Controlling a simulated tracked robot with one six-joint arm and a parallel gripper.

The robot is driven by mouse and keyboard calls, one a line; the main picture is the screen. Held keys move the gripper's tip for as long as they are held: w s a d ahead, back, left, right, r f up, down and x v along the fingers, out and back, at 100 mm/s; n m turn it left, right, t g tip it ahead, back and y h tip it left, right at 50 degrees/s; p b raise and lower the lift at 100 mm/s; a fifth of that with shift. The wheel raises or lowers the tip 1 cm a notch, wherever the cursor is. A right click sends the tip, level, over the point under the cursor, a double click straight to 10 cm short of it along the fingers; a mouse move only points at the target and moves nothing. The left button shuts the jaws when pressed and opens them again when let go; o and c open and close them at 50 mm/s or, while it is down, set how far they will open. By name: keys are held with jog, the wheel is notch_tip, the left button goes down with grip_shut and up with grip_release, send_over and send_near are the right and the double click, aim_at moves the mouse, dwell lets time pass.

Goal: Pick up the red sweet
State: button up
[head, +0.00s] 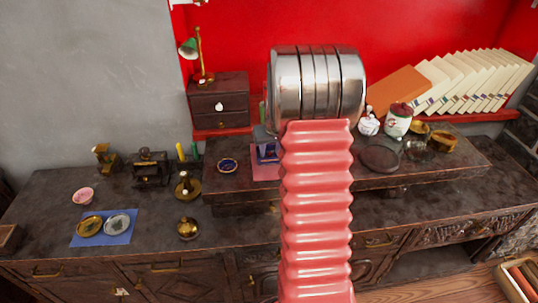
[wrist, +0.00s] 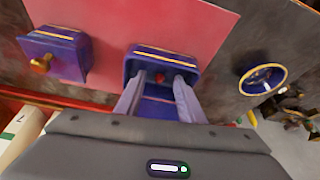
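The red sweet (wrist: 159,77) is a small dark red thing inside an open blue box with gold trim (wrist: 165,52) in the wrist view. My gripper (wrist: 158,88) is open. Its two pale fingers are apart and reach to the box, one to each side of the sweet in the picture. I cannot tell whether they touch anything. A second blue piece with gold trim and a brass knob (wrist: 58,52) lies to the left on the pink-red mat (wrist: 110,25). In the head view, my arm hides the gripper and the sweet; some blue (head: 267,152) shows beside it.
A blue and gold round dish (wrist: 263,79) is right of the box; it also shows in the head view (head: 228,165). A white lidded jar (head: 398,122), a dark round plate (head: 380,158) and leaning books (head: 450,85) stand right. A small drawer chest (head: 218,103) stands behind.

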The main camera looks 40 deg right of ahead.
grip_shut()
dwell(0.4)
dwell(0.4)
